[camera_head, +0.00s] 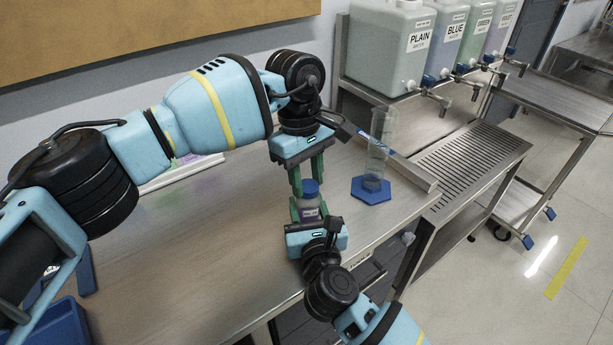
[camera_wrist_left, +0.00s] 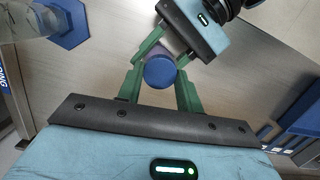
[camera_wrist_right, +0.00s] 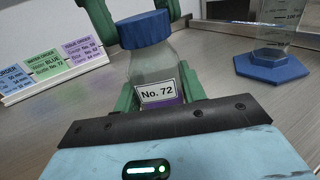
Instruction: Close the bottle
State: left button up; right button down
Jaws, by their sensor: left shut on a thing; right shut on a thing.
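A small clear bottle (camera_wrist_right: 152,68) labelled No. 72, with purple at its bottom, stands upright; it also shows in the head view (camera_head: 309,213). A blue cap (camera_wrist_right: 145,28) sits at the top of its neck; how tightly it is seated I cannot tell. My left gripper (camera_head: 309,182) points down from above and is shut on the cap, which shows between its green fingers in the left wrist view (camera_wrist_left: 159,72). My right gripper (camera_head: 308,212) comes from the front and is shut around the bottle's body.
A clear cylinder (camera_head: 379,140) stands on a blue hexagonal base (camera_head: 371,191) to the right. Water containers (camera_head: 392,50) with taps are beyond it. Order cards (camera_wrist_right: 47,66) stand at the back of the table. A blue bin (camera_head: 62,325) is at the lower left.

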pick_arm(q)
jog(key=m+y, duration=0.1)
jog(key=m, duration=0.6)
jog(key=shift+d+m, duration=0.15)
jog(key=shift+m, duration=0.15)
jog(key=m, duration=0.4)
jog(key=shift+m+y, duration=0.3)
jog(key=shift+y, duration=0.1)
jog(key=m, duration=0.3)
jog(key=o, duration=1)
jog(key=shift+d+r, duration=0.1)
jog(key=shift+r, duration=2.15)
